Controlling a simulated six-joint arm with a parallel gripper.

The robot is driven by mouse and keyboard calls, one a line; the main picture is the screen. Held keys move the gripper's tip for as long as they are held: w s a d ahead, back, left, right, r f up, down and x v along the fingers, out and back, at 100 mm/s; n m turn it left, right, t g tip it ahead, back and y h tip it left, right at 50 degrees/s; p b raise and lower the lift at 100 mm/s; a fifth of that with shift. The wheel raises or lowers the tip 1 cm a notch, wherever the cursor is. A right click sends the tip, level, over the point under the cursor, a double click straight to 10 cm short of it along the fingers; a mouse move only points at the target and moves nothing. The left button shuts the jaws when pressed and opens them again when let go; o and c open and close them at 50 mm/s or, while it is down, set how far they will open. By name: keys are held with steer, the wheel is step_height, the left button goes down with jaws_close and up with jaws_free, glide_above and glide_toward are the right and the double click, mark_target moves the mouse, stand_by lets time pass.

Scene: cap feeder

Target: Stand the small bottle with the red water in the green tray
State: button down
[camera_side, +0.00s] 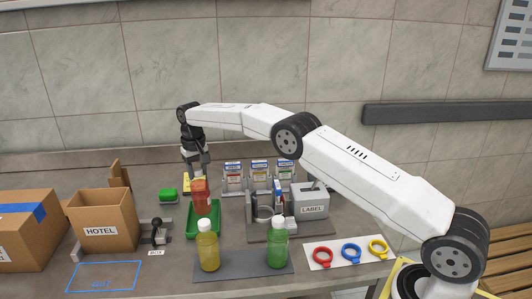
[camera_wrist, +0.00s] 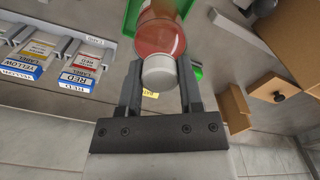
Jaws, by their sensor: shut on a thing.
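The bottle with red water (camera_side: 201,194) is upright or nearly so, over the back part of the green tray (camera_side: 191,234) in the side view. I cannot tell whether its base touches the tray floor. My gripper (camera_side: 199,173) is shut on it near its top. In the wrist view, the fingers of my gripper (camera_wrist: 160,95) are on either side of the white cap (camera_wrist: 160,72), with the red body (camera_wrist: 157,35) beyond. The green tray (camera_wrist: 131,18) shows in part behind the bottle there.
Yellow (camera_side: 208,250) and green (camera_side: 277,248) bottles stand in front on a dark mat. Right of the tray are a fixture (camera_side: 265,213) and a grey LABEL box (camera_side: 312,205). An open HOTEL box (camera_side: 104,220) and a lever (camera_side: 156,232) are left. Coloured rings (camera_side: 351,252) lie right.

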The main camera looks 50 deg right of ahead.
mark_target(198, 180)
steer(key=shift+f, duration=0.55)
stand_by(0.4)
steer(key=shift+f, duration=1.05)
stand_by(0.4)
steer(key=shift+c, duration=0.9)
jaws_free()
steer(key=shift+c, duration=0.2)
steer(key=c, duration=0.3)
steer(key=shift+r, duration=0.15)
